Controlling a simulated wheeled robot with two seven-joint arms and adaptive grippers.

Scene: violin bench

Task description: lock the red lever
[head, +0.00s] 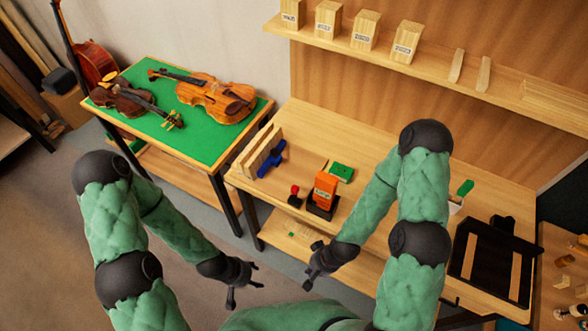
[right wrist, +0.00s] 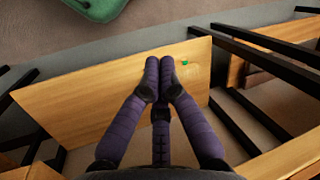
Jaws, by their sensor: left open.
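A small red knob (head: 295,189) on a dark base stands on the wooden bench, just left of an orange block in a black holder (head: 322,195). It looks like the red lever, but it is too small to tell its position. My left gripper (head: 243,289) is open and empty, over the floor in front of the bench. Neither gripper touches the lever.
Blue clamp-like piece (head: 271,159), upright boards (head: 259,150) and a green block (head: 342,172) lie near the lever. A black tray (head: 463,262) is at the right. A green-topped table (head: 205,146) with violins stands left. A shelf (head: 430,72) hangs above.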

